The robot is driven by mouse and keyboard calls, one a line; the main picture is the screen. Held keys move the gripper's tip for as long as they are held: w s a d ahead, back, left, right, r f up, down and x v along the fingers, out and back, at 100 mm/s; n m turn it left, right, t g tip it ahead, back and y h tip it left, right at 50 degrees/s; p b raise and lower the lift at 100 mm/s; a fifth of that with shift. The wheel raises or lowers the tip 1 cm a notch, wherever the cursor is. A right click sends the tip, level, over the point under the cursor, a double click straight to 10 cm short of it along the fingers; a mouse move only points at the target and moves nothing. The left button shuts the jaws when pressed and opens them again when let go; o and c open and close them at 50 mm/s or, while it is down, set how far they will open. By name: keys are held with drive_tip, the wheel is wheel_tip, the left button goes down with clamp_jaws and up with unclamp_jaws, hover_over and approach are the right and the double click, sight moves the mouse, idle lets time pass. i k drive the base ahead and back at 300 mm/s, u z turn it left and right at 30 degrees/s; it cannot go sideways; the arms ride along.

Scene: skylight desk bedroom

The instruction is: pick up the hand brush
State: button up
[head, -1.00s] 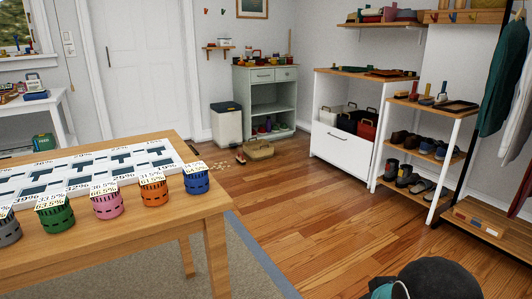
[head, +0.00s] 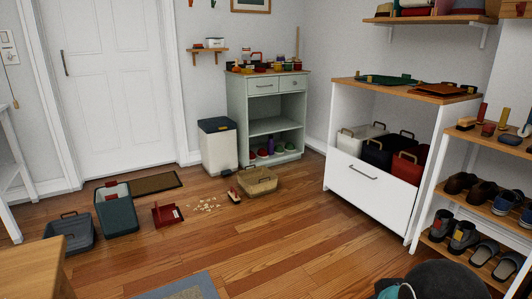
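A small hand brush (head: 234,195) lies on the wood floor in the head view, left of centre. It has a reddish-dark upper part and a pale lower part. It is between a scatter of pale crumbs (head: 206,205) and a tan basket (head: 258,180). A red dustpan (head: 168,214) lies to the left of the crumbs. A dark rounded part of my own arm shows at the bottom right. My gripper's fingers are not in view, and the brush lies well away from that arm part.
A white bin (head: 218,150) and a green cabinet (head: 270,115) stand behind the brush. Grey bins (head: 116,212) and a doormat (head: 150,184) are to the left. A table corner (head: 30,270) is at lower left; a white drawer unit (head: 365,175) and shoe rack are right. The middle floor is clear.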

sight(232, 194)
drive_tip(key=u, duration=0.1)
drive_tip(key=i, duration=2.1)
drive_tip(key=u, duration=0.3)
drive_tip(key=i, duration=1.9)
drive_tip(key=u, duration=0.15)
